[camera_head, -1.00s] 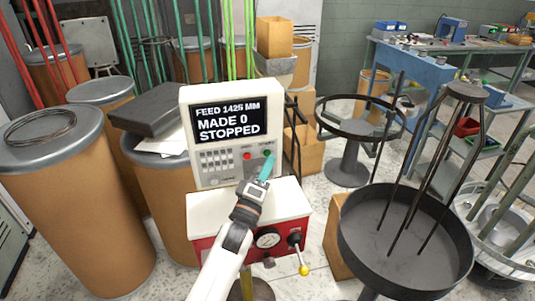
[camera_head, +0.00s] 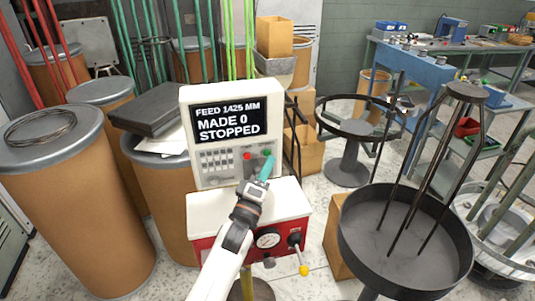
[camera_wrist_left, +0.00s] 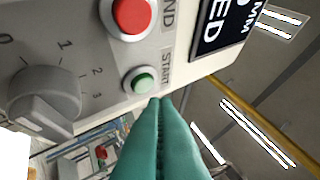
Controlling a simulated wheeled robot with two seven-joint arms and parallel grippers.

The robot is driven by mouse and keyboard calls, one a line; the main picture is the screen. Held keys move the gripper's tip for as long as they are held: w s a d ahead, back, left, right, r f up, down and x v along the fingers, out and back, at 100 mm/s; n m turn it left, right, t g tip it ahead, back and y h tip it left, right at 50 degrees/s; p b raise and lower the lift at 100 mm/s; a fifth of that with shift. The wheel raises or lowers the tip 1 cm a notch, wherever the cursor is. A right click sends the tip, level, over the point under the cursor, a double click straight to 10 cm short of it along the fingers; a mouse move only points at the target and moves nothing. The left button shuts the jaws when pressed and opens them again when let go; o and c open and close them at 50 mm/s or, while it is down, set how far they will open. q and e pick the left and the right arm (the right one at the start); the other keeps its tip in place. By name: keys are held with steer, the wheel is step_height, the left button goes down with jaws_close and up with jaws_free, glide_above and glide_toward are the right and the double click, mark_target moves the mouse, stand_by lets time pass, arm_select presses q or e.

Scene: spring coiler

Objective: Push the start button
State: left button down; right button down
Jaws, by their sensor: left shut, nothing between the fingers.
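The control panel (camera_head: 224,152) is a white box whose screen (camera_head: 226,120) reads "FEED 1425 MM, MADE 0, STOPPED". In the left wrist view, the green start button (camera_wrist_left: 142,82) sits beside the label "START", with a red button (camera_wrist_left: 131,14) above it. My left gripper (camera_head: 267,165) is shut and empty, its teal fingers in front of the panel's lower right. In the left wrist view, the left fingertips (camera_wrist_left: 160,103) lie just below the start button; I cannot tell whether they touch. My right gripper is not in view.
A grey knob (camera_wrist_left: 45,98) numbered 0 to 3 is beside the buttons. Below the panel is a red and white cabinet (camera_head: 205,210) with a gauge and a yellow-tipped lever (camera_head: 303,268). A round black tray stand (camera_head: 405,250) stands at the right, brown drums (camera_head: 65,200) at the left.

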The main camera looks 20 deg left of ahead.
arm_select(q)
steer(key=shift+w+a, duration=0.1)
steer(key=shift+w, duration=0.05)
steer(key=shift+w+a, duration=0.15)
steer(key=shift+w, duration=0.1)
steer(key=shift+w+a, duration=0.2)
steer(key=shift+w, duration=0.05)
stand_by(0.9)
stand_by(0.4)
steer(key=shift+s+d+p, duration=0.35)
steer(key=shift+s+d, duration=0.1)
steer(key=shift+s, duration=0.2)
steer(key=s+d+p, duration=0.1)
steer(key=s, duration=0.1)
steer(key=s+d+p, duration=0.1)
steer(key=s, duration=0.1)
steer(key=shift+d, duration=0.4)
